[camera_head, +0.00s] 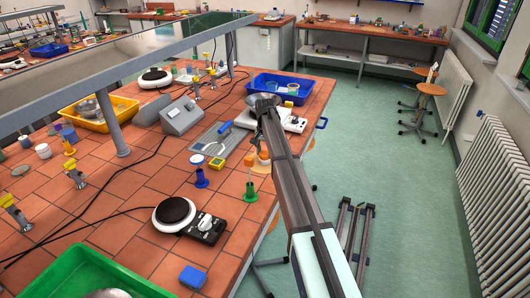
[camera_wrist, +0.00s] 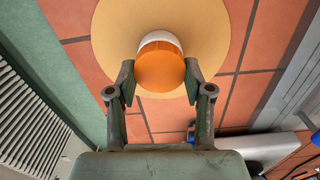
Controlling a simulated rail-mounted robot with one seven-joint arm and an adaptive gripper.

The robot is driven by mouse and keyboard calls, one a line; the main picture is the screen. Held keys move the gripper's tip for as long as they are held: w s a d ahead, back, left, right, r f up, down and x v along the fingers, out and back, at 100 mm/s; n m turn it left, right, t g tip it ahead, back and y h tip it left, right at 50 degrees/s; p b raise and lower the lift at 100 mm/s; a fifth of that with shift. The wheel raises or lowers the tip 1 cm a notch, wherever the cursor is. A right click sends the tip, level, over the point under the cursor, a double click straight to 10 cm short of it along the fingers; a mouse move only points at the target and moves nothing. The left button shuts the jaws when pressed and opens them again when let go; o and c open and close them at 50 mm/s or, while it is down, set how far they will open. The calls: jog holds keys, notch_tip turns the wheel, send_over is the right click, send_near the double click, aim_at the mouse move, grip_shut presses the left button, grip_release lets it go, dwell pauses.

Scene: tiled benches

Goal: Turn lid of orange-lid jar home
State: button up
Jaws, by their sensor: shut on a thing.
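The orange-lid jar shows in the wrist view, with its orange lid (camera_wrist: 160,70) facing the camera and a white rim (camera_wrist: 160,38) at its far edge. It appears in front of a round, pale yellow disc (camera_wrist: 115,30) above the red tiles. My gripper (camera_wrist: 160,76) has one finger on each side of the lid, and it is shut on the lid. In the head view my gripper (camera_head: 259,143) is over the right part of the tiled bench, and my arm hides much of the area around it. Most of the jar's body is hidden beneath its lid.
A hotplate (camera_head: 176,213), a blue tray (camera_head: 290,86) and a green tray (camera_head: 85,275) share the bench. Bare tiles (camera_head: 120,195) lie to the left. The bench's right edge is close.

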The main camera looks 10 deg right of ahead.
jog(key=m, duration=0.4)
jog(key=shift+s+f, duration=0.15)
jog(key=shift+f, duration=0.05)
jog(key=shift+m, duration=0.4)
jog(key=shift+m, duration=2.1)
jog(key=m, duration=0.3)
jog(key=shift+m, duration=0.3)
jog(key=o, duration=1.5)
jog(key=shift+f, duration=0.1)
